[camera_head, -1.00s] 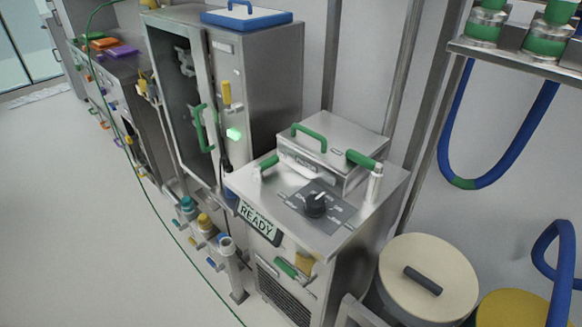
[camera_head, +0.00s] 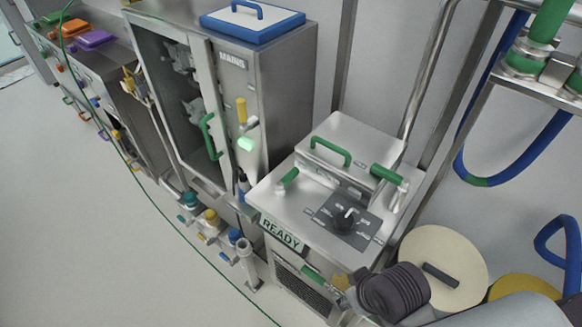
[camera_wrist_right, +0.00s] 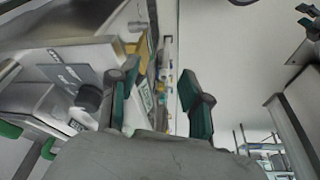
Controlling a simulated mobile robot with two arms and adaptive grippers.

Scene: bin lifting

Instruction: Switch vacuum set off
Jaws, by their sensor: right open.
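A steel unit (camera_head: 262,190) with a READY sign (camera_head: 283,236) on its front edge stands in the middle of the head view. A black rotary knob (camera_head: 345,220) with a white pointer sits on a dark label plate on its top. The small label text is unreadable. In the right wrist view the knob (camera_wrist_right: 88,97) and its plate (camera_wrist_right: 70,76) lie left of my right gripper (camera_wrist_right: 160,100). Its two green-padded fingers are apart, with nothing held between them. In the head view, part of my right arm shows at the lower right. My left gripper is not in view.
A steel lid box with green handles (camera_head: 350,150) sits behind the knob. Left of it stands a glass-door cabinet marked MAINS (camera_head: 232,62). A round cream lid (camera_head: 440,255) and blue hoses (camera_head: 510,165) are at the right. The floor at left is clear.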

